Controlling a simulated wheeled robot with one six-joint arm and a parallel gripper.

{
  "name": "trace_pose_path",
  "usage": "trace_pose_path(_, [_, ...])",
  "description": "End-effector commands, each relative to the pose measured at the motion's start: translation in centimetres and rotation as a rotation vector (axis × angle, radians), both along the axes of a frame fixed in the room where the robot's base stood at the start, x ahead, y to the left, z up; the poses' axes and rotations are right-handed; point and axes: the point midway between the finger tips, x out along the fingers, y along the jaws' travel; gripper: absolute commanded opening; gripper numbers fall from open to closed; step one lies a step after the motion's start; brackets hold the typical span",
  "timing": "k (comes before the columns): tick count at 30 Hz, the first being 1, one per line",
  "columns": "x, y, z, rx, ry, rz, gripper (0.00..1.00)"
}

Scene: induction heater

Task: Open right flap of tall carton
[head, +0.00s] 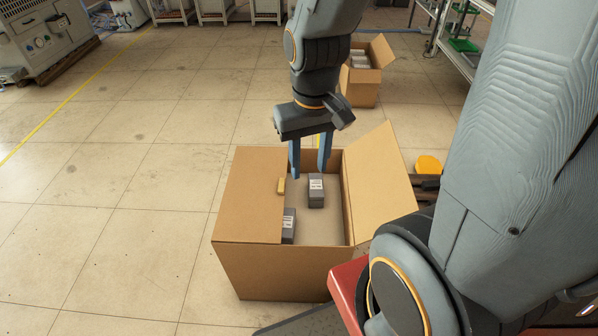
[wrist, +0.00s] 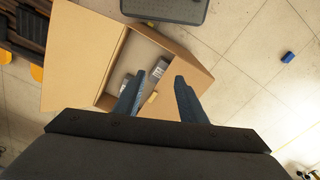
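An open-topped brown carton (head: 280,271) stands on the floor below my gripper; I cannot tell whether it is the one called tall. Its right flap (head: 378,180) stands up and leans outward to the right; it shows large at left in the wrist view (wrist: 82,55). Its left flap (head: 252,195) lies nearly flat over the left part of the opening. My gripper (head: 310,174) points down over the carton's far side, fingers apart with nothing between them. The fingers also show in the wrist view (wrist: 158,82), apart from the right flap.
Dark grey boxes (head: 316,190) lie inside the carton. A small yellow block (head: 281,186) shows at the left flap's inner edge. Another open carton (head: 361,88) stands behind. A yellow-orange object (head: 428,165) is at right. Floor on the left is clear.

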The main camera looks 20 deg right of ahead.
Motion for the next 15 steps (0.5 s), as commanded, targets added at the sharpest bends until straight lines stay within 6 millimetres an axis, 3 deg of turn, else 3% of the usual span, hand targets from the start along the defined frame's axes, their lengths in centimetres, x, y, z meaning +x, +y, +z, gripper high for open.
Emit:
trace_pose_path(5, [5.8, 0.0, -5.3, 0.002, 0.013, -0.073, 0.38])
trace_pose_path(9, [11.9, -0.2, -10.9, 0.005, 0.023, -0.170, 0.38])
trace_pose_path(15, [19.2, -0.2, -18.5, 0.006, 0.036, -0.290, 0.38])
